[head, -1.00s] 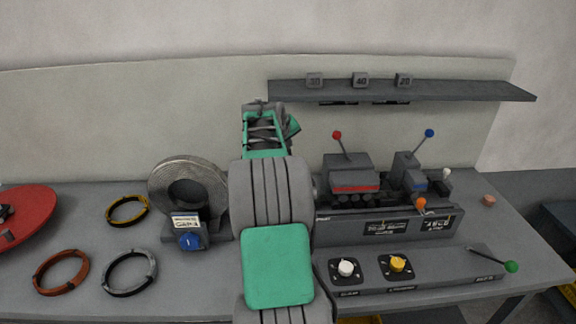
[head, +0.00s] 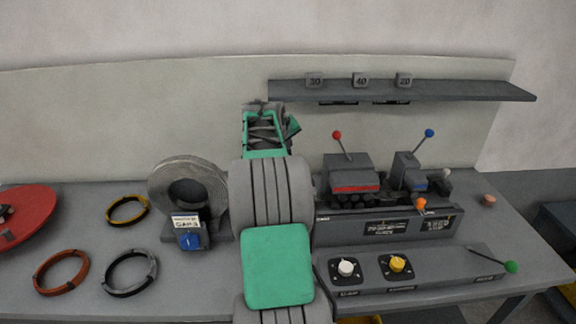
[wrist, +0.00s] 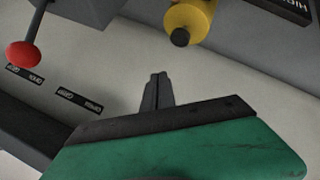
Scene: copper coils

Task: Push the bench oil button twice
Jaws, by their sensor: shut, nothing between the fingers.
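My gripper (wrist: 158,80) shows in the wrist view with its two dark fingers together and nothing between them. In the head view my arm hides it. I cannot read a label that marks the oil button. A white knob (head: 346,267) and a yellow knob (head: 397,264) sit on square dark plates on the front panel. A small pinkish button-like piece (head: 488,199) is on the bench at the right. In the wrist view a yellow cylinder with a black tip (wrist: 188,18) is above and right of the fingers, apart from them.
A lever with a red ball (wrist: 22,54) stands left in the wrist view. The head view shows a blue-balled lever (head: 429,133), an orange knob (head: 421,203), a green-balled lever (head: 511,266), a grey shelf (head: 450,91), a grey coil (head: 165,180) and several rings at left.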

